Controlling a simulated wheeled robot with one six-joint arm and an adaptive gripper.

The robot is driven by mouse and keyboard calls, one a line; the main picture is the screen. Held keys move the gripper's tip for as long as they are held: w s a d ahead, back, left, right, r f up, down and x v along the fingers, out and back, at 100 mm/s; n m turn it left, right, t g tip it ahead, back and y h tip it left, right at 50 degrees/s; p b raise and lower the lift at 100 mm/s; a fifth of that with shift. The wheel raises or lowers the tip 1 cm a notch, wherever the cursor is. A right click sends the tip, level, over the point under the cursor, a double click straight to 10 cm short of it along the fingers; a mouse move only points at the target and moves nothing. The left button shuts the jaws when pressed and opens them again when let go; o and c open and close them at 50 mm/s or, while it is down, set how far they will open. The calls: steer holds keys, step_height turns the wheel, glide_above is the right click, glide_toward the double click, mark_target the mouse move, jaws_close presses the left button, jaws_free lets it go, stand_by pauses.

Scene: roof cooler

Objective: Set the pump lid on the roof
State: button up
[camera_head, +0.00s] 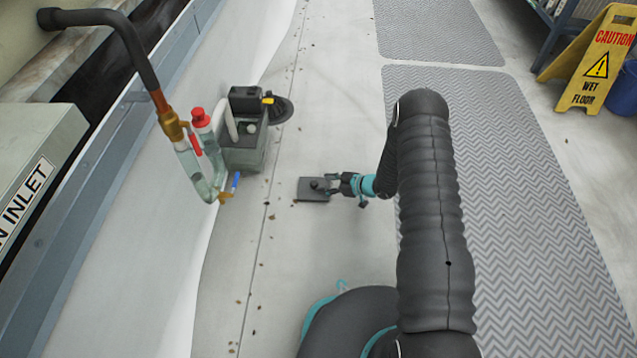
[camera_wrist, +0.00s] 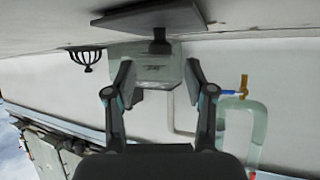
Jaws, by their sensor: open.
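The pump lid (camera_head: 310,190) is a flat dark grey plate with a dark knob on it. It appears to lie flat on the pale roof (camera_head: 330,255), just left of my gripper (camera_head: 337,185) in the head view. In the wrist view, which looks upside down, the lid (camera_wrist: 150,17) is at the top and its knob points down toward my gripper (camera_wrist: 160,75). The fingers are spread on either side of the knob's line, with the knob just beyond or between the tips. Contact with the knob cannot be told. The uncovered grey pump tank (camera_head: 243,155) stands further left.
A clear U-shaped trap (camera_head: 205,188) with a blue-handled valve hangs beside the tank, joined to a dark pipe (camera_head: 135,50). A black round strainer (camera_head: 281,110) sits behind the tank. Grey mats (camera_head: 500,180) and a yellow wet-floor sign (camera_head: 595,65) are right. Small debris dots the roof.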

steer(key=v, duration=0.8)
steer(key=w+d+r+m+t+h, duration=0.1)
steer(key=w+d+r+t+h, duration=0.2)
steer(key=r, duration=0.5)
steer(key=w+d+r+m+h, duration=0.1)
steer(key=w+d+r+h, duration=0.15)
steer(key=w+r, duration=0.4)
steer(key=s+d+r+m+t+h, duration=0.1)
steer(key=s+d+r+m+h, duration=0.2)
steer(key=r, duration=0.8)
steer(key=s+d+r+m+h, duration=0.1)
steer(key=s+d+r+h, duration=0.2)
steer(key=r, duration=0.7)
steer(key=s+d+r+m+g+h, duration=0.1)
steer(key=s+r+m, duration=0.1)
steer(key=s+r, duration=0.5)
steer(key=s+d+r+m+h, duration=0.1)
steer(key=s+r+m, duration=0.25)
steer(key=s, duration=0.65)
steer(key=s+a+r+g+y, duration=0.1)
steer(key=s+a, duration=0.1)
steer(key=s, duration=0.7)
steer(key=s+a+r+m+g+y, duration=0.1)
steer(key=s+a, duration=0.1)
steer(key=s, duration=0.8)
steer(key=shift+s+a+g+p, duration=0.15)
steer(key=shift+a+g+p, duration=0.2)
steer(key=shift+p, duration=0.1)
